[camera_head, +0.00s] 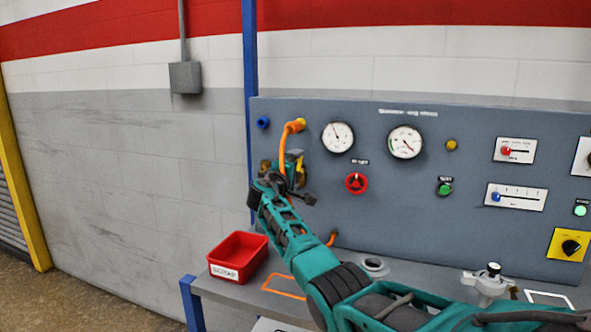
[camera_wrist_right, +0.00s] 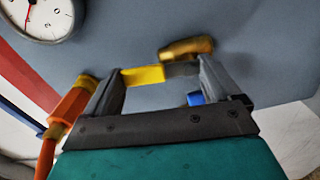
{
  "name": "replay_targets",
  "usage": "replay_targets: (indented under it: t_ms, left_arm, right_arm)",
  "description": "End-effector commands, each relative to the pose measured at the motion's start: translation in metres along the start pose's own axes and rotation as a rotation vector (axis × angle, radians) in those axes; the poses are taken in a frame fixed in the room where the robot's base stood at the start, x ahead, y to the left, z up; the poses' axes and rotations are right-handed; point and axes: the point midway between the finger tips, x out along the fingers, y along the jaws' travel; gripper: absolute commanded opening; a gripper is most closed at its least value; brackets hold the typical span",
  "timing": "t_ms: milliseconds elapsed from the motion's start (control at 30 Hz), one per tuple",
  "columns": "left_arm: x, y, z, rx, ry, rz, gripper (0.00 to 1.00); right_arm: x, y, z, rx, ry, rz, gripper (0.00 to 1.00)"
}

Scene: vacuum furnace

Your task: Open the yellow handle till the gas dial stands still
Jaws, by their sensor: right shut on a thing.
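My right gripper (camera_head: 285,178) is at the left end of the grey panel and is shut on the yellow handle (camera_wrist_right: 142,75). In the right wrist view the yellow handle lies between the two fingers of the gripper (camera_wrist_right: 160,85); in the head view the gripper and wrist mostly hide it. Part of one dial (camera_wrist_right: 42,15) shows in the wrist view. My left gripper is not in view.
An orange hose (camera_head: 290,131) runs beside the gripper. A red knob (camera_head: 356,183) is right of it. A red bin (camera_head: 238,257) stands on the bench below. A brass part (camera_wrist_right: 187,48) is just beyond the fingers. Left of the panel is open floor.

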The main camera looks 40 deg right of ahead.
Motion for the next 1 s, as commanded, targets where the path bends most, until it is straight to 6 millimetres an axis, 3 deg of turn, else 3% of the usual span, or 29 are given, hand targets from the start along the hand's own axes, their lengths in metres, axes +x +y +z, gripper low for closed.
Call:
replay_targets:
  t_ms: [300, 867, 900, 1000]
  left_arm:
    - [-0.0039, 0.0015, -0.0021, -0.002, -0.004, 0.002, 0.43]
    - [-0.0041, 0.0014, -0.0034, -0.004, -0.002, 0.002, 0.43]
    - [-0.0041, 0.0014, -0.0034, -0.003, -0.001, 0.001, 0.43]
    - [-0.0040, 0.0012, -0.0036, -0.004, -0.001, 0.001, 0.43]
  right_arm:
    - [0.0001, -0.0024, -0.0036, -0.130, -0.001, -0.004, 0.35]
    - [-0.0001, -0.0035, -0.0046, -0.162, 0.000, -0.004, 0.35]
    - [-0.0001, -0.0035, -0.0046, -0.162, 0.000, -0.004, 0.93]
    - [-0.0001, -0.0030, -0.0048, -0.160, 0.000, -0.003, 1.00]
